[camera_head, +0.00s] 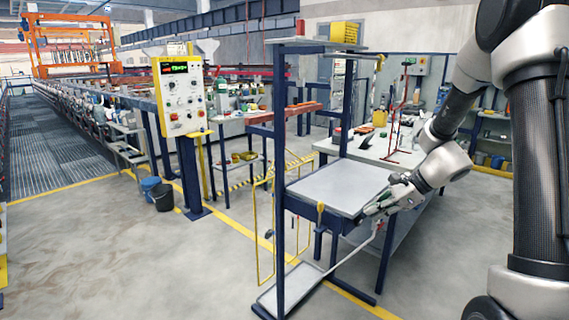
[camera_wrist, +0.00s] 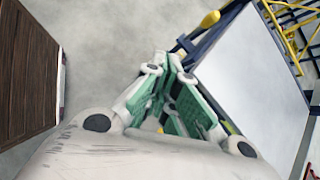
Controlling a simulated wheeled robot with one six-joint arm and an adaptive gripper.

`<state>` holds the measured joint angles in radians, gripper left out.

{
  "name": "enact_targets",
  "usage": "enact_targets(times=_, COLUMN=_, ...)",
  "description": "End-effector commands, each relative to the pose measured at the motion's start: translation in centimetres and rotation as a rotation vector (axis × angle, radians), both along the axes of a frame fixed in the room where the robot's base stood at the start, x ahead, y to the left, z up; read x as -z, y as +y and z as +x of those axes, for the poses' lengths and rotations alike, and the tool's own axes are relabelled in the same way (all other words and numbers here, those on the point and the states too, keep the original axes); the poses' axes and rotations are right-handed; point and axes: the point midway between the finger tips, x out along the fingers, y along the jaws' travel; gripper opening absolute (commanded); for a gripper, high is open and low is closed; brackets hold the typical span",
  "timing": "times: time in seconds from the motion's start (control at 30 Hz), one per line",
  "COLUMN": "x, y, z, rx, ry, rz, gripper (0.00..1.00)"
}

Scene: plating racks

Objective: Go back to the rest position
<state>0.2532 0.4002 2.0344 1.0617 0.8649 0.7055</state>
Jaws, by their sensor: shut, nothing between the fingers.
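My gripper (camera_head: 372,209) is at the right front corner of a blue-framed shelf rack (camera_head: 322,187) in the head view, close to the edge of its grey middle shelf. In the wrist view my gripper (camera_wrist: 172,62) shows green finger pads that meet at the tips. It is shut with nothing between the fingers. The shelf edge and a yellow knob (camera_wrist: 210,19) show just beyond and right of the fingertips. Whether the gripper touches the rack cannot be told.
A white worktable (camera_head: 385,150) stands behind the rack. A control panel (camera_head: 180,95) on a blue post, a black bucket (camera_head: 162,197) and a long plating line are at the left. Yellow bent rods (camera_head: 262,225) hang beside the rack. Open floor (camera_head: 110,260) lies front left.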

Motion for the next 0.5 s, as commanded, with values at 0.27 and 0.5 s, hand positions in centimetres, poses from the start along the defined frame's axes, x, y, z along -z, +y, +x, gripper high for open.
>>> enact_targets(times=0.27, x=-3.0, y=-2.7, z=-11.5, rx=-0.667, ry=-0.177, rz=-0.317, gripper=0.00)
enact_targets(times=0.5, x=-8.4, y=-5.7, z=-20.0, rx=-1.200, ry=-0.333, rz=-0.602, gripper=0.00)
